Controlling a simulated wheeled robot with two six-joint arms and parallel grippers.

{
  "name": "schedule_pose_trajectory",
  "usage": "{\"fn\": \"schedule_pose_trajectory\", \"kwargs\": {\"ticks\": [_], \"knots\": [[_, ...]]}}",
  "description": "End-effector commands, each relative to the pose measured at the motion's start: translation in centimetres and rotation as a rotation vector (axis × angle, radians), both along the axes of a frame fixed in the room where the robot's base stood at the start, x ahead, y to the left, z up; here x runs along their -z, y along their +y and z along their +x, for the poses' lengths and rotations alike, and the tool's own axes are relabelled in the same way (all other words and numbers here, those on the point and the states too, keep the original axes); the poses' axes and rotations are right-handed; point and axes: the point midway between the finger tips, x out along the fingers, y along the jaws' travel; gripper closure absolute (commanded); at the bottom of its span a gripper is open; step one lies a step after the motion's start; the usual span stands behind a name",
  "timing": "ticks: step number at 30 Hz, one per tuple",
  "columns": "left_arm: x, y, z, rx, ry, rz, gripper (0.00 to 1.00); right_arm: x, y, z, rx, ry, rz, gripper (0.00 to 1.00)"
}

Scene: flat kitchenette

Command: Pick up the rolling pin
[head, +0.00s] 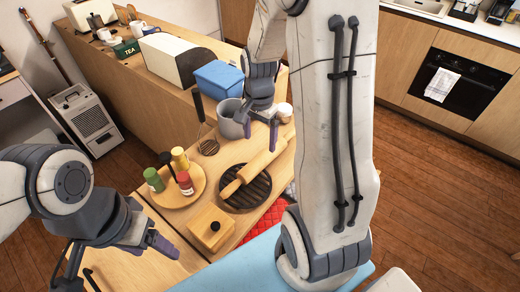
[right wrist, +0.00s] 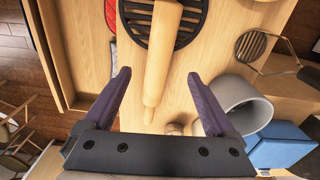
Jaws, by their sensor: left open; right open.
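The wooden rolling pin (head: 256,165) lies across a round black grill plate (head: 243,196) on the wooden counter. In the right wrist view the pin (right wrist: 161,55) runs lengthwise, its near handle (right wrist: 149,115) between the open fingers. My right gripper (head: 261,128) is open and empty above the pin's far end; in its wrist view (right wrist: 160,105) the fingers stand either side of the handle, with no contact visible. My left gripper (head: 155,245) is open and empty at the lower left, apart from the pin.
A grey pot (head: 232,120) and a strainer (head: 208,146) stand near my right gripper. A round wooden tray (head: 166,200) holds several condiment bottles. A blue box (head: 219,79) is behind.

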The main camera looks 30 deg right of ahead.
Motion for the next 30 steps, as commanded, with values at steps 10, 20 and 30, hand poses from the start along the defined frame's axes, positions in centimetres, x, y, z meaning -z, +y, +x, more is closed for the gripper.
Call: {"fn": "schedule_pose_trajectory", "kwargs": {"ticks": [10,20,30], "knots": [[-0.8,0.0,0.0,0.000,0.000,0.000,0.30,4.5,-1.8,-0.1,0.090,0.008,0.000,0.09],[-1.6,0.0,0.0,-0.001,0.000,0.000,0.30,7.1,-1.6,0.1,0.087,0.009,0.000,0.09],[-2.5,0.0,0.0,-0.001,0.000,0.000,0.30,10.7,-1.6,0.4,0.087,0.004,-0.001,0.09]]}}
